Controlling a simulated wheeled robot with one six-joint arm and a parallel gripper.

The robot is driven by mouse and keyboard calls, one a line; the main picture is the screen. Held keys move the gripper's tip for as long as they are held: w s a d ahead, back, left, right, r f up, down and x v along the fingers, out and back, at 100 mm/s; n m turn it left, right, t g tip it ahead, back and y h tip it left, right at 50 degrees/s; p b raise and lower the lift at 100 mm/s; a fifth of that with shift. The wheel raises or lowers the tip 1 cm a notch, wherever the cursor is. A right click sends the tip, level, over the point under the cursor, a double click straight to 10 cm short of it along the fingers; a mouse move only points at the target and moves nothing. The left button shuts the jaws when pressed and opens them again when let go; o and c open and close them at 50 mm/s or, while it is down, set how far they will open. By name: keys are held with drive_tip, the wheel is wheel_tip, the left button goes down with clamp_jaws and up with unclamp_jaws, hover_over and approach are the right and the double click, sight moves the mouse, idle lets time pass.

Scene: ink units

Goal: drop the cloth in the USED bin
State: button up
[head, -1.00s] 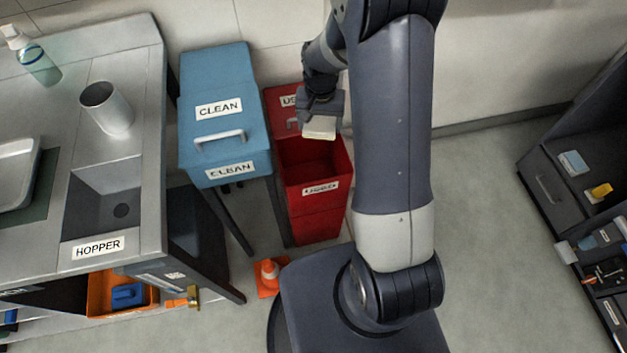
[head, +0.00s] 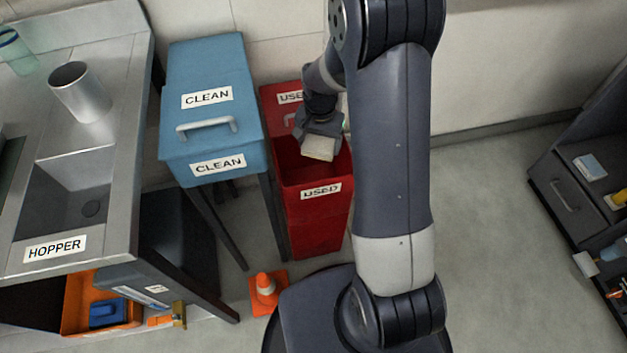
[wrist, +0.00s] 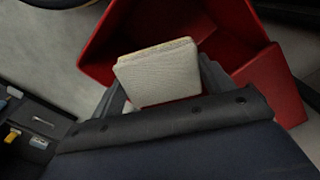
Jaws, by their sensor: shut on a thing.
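The cloth (head: 319,148) is a small folded cream pad. My gripper (head: 318,139) is shut on it and holds it over the opening of the red USED bin (head: 318,222). The bin's lid stands open at the back, and a USED label shows on its front. In the wrist view the cloth (wrist: 158,73) sticks out between the fingers of my gripper (wrist: 162,95), with the red bin's walls (wrist: 235,28) beyond it. The bin's floor is mostly hidden by the cloth and gripper.
A closed blue CLEAN bin (head: 212,115) stands just left of the red bin. A steel counter with a HOPPER basin (head: 70,190) is further left. An orange cone (head: 266,288) sits on the floor near my base. A dark shelf unit (head: 570,190) is at the right.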

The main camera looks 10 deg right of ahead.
wheel_tip(320, 180, down, 2)
drive_tip(key=shift+f+b, duration=0.1)
drive_tip(key=shift+b, duration=0.4)
drive_tip(key=o, duration=1)
wheel_tip(320, 180, up, 11)
drive_tip(key=shift+f+p, duration=0.1)
drive_tip(key=shift+p, duration=1.1)
drive_tip(key=shift+f, duration=0.1)
